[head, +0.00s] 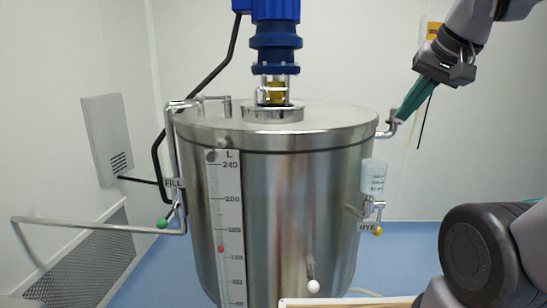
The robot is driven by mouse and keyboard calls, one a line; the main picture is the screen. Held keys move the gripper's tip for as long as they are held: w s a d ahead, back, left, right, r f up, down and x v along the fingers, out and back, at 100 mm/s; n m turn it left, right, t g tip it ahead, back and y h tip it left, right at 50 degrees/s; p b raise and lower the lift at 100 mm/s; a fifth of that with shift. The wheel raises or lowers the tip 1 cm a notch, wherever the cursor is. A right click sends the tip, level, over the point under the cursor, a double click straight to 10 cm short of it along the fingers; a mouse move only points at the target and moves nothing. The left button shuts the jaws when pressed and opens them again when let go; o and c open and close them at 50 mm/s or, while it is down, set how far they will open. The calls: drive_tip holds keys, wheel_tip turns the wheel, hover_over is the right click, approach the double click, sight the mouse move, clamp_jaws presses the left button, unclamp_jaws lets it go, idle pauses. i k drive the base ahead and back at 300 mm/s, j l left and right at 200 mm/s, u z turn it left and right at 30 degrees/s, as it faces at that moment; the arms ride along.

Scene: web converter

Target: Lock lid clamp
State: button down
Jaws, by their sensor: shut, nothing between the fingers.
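A steel tank (285,215) stands in the middle of the head view with a flat round lid (340,117) closed on it. A small metal fitting (387,131) sticks out at the right edge of the lid; it looks like the clamp, but I cannot tell its lock state. My gripper (399,116) has green fingers, shut and empty, pointing down and left. Its tips are at the upper end of this fitting; I cannot tell if they touch it. A small round knob (222,143) shows at the front left of the lid rim.
A blue motor (276,40) stands on the lid's centre. A bent steel pipe (100,226) with a green-knobbed valve (162,223) is on the left. A dye cup (374,176) and yellow-knobbed valve (377,230) are below the fitting. A white-knobbed lever (312,286) is in front.

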sight(201, 97)
drive_tip(key=j+u, duration=0.15)
drive_tip(key=u, duration=0.25)
drive_tip(key=j+u, duration=0.1)
drive_tip(key=u, duration=0.35)
drive_tip(key=j+u, duration=0.1)
drive_tip(key=u, duration=0.3)
drive_tip(key=i+j+u, duration=0.1)
drive_tip(key=u, duration=0.35)
drive_tip(key=j+u, duration=0.1)
drive_tip(key=u, duration=0.3)
drive_tip(key=i+j+z, duration=0.1)
drive_tip(key=i+z, duration=0.2)
drive_tip(key=i, duration=0.1)
